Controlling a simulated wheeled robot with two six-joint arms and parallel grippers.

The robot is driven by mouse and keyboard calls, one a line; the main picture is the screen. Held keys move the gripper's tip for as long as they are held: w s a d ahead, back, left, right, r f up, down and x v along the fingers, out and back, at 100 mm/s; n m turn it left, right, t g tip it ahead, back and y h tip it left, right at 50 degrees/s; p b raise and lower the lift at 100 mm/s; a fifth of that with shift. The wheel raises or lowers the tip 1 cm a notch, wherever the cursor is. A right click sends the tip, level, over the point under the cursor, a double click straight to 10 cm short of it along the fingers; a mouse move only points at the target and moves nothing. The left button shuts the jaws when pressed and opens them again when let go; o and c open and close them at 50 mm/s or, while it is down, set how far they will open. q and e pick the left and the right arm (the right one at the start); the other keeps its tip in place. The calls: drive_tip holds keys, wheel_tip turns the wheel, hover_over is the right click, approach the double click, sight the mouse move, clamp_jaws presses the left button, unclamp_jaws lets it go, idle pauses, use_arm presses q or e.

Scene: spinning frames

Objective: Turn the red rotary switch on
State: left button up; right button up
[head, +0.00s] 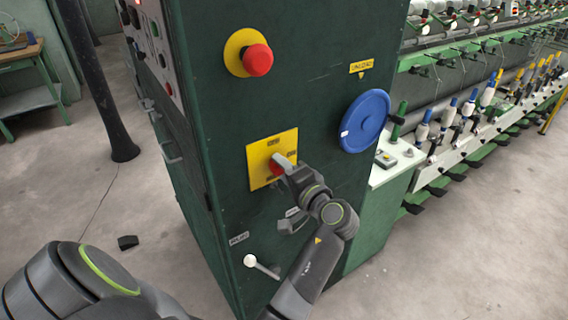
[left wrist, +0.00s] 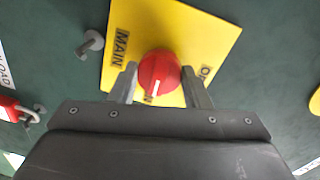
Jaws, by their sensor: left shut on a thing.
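The red rotary switch (head: 275,168) sits on a yellow plate (head: 258,154) on the dark green cabinet face. In the left wrist view the red knob (left wrist: 158,72) shows between my fingers, with a pale pointer mark toward the gripper side. The yellow plate (left wrist: 178,30) reads "MAIN" on the left; a label by the right finger starts with "O" and is partly hidden. My left gripper (head: 283,164) is shut on the knob, one finger on each side. It covers part of the switch in the head view. My right gripper is not in view.
A red mushroom button (head: 258,60) on a yellow disc is above the switch. A blue handwheel (head: 364,121) is to the right. A white-knobbed lever (head: 251,261) and a grey handle (head: 292,222) are below. Spinning bobbins line the right; open floor lies left.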

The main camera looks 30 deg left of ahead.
use_arm(q)
drive_tip(key=shift+m+p, duration=0.3)
drive_tip(key=shift+m, duration=0.2)
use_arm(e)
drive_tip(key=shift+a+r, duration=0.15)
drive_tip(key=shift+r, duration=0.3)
use_arm(q)
drive_tip(key=o, duration=1)
